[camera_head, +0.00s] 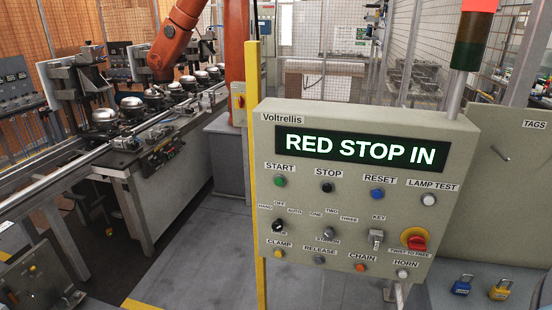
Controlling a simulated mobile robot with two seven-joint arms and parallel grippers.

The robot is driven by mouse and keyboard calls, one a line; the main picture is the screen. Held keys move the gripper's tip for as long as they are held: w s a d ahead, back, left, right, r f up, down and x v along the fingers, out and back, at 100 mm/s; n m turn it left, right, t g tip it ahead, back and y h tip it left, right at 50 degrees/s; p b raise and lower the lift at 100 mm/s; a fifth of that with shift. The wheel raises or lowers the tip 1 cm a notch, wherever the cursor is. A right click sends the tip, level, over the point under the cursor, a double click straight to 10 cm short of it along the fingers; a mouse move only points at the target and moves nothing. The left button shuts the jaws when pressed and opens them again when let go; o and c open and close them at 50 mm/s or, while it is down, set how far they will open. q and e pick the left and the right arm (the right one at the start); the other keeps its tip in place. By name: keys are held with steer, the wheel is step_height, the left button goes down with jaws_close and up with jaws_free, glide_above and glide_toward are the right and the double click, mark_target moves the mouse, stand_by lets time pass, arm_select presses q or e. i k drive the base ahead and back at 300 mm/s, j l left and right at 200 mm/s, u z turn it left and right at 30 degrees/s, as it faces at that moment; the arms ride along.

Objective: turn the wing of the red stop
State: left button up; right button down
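The red stop (416,242) sits at the lower right of the grey control panel (345,185), right of the key switch (376,238). It has a red wing on a round yellow collar. A label under it, partly legible, seems to read "twist to free". The panel's display (360,149) reads "RED STOP IN" in lit letters. I cannot make out either of my grippers in this view, and nothing touches the red stop.
The horn button (402,273) lies just below the stop and the chain button (360,267) to its lower left. A yellow post (256,180) stands at the panel's left edge. Blue (462,286) and yellow (500,290) padlocks lie at lower right. A conveyor line runs at left.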

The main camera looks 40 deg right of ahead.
mark_target(413, 247)
steer(key=z, duration=1.55)
